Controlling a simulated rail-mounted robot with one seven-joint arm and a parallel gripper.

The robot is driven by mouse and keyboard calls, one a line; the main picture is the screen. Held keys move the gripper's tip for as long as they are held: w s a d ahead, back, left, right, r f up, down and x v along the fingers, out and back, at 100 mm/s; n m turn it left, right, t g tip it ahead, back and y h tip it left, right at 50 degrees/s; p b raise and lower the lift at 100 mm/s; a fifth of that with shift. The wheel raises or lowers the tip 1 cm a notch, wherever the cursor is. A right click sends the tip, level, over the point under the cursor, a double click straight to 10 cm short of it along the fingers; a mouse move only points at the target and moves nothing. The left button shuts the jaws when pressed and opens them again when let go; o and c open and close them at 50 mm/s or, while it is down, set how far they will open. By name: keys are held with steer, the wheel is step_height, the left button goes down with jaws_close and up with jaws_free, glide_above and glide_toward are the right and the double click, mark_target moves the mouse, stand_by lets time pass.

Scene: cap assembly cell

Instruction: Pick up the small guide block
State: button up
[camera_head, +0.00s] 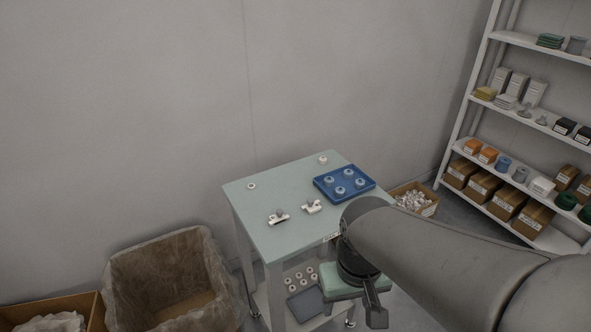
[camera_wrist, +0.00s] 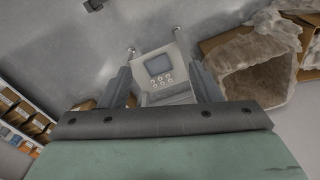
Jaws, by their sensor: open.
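Two small whitish blocks lie on the pale green table top (camera_head: 262,238). One block (camera_head: 312,206) is nearer the blue tray; the other (camera_head: 278,217), with a dark part, is to its left. I cannot tell for certain which is the small guide block. My gripper (camera_head: 375,308) hangs beside the table's near right side, below the top and apart from both blocks. In the wrist view my gripper (camera_wrist: 160,76) has its two fingers spread with nothing held between them. The blocks do not show in that view.
The blue tray (camera_head: 319,187) holds several round caps. Two small round pieces (camera_head: 252,185) (camera_head: 323,159) lie near the table's back edge. A lower shelf carries several white pieces and a grey tray (camera_head: 306,303). A lined box (camera_head: 165,270) stands left; a shelving rack (camera_head: 452,135) stands right.

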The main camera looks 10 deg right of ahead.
steer(key=w+r+n, duration=0.3)
steer(key=w+n, duration=0.2)
steer(key=w, duration=0.4)
steer(key=w+r+n, duration=0.3)
steer(key=w+n, duration=0.1)
steer(key=w, duration=0.4)
steer(key=n+p, duration=0.2)
steer(key=n, duration=1.1)
glide_above(314, 205)
step_height(314, 205, down, 10)
steer(key=shift+f, duration=0.25)
steer(key=shift+s+a+f+p, duration=0.15)
steer(key=shift+f+p, duration=0.15)
steer(key=shift+f, duration=1.05)
steer(key=shift+s+a+f+p, duration=0.15)
steer(key=shift+f+p, duration=0.1)
steer(key=shift+f, duration=1.1)
steer(key=c, duration=1.1)
